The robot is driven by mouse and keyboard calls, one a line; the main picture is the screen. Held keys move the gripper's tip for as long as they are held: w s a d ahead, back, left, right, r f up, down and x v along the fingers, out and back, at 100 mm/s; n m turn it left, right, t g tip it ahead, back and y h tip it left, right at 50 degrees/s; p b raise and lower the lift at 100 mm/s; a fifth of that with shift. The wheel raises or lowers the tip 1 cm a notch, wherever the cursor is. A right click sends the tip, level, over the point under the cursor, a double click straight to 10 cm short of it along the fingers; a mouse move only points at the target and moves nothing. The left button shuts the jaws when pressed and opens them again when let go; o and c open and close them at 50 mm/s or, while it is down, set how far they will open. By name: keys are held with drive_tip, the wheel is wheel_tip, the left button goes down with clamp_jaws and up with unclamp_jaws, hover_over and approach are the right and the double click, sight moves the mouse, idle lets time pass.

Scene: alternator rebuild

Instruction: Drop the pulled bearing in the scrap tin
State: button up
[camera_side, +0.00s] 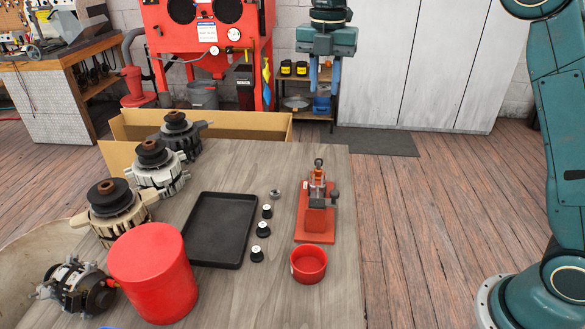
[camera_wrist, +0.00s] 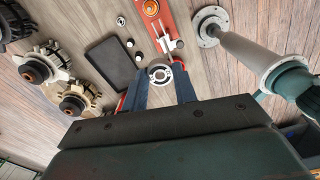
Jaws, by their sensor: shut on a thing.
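My gripper (camera_side: 325,84) hangs high above the table in the side view, with its fingers pointing down. In the wrist view its two dark blue fingers (camera_wrist: 160,76) close on opposite sides of a pale metal ring, the bearing (camera_wrist: 160,66). The small open red tin (camera_side: 308,264) stands at the table's right front, apart from and well below the gripper. Its inside looks empty.
The red puller (camera_side: 316,195) stands just behind the tin. Black caps (camera_side: 262,229), a small ring (camera_side: 275,194) and a black tray (camera_side: 218,232) lie left of it. A large red drum (camera_side: 153,275) and several alternators (camera_side: 112,205) fill the left side.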

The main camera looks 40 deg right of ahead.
wheel_tip(320, 180, up, 2)
drive_tip(key=shift+r, duration=0.1)
drive_tip(key=s+a, duration=0.5)
drive_tip(key=a, duration=0.3)
hover_over(308, 269)
wheel_tip(308, 269, down, 27)
drive_tip(key=shift+n, duration=0.3)
drive_tip(key=shift+f, duration=0.2)
drive_tip(key=shift+f, duration=2.3)
drive_tip(key=shift+f, duration=0.5)
idle(1.1)
idle(0.5)
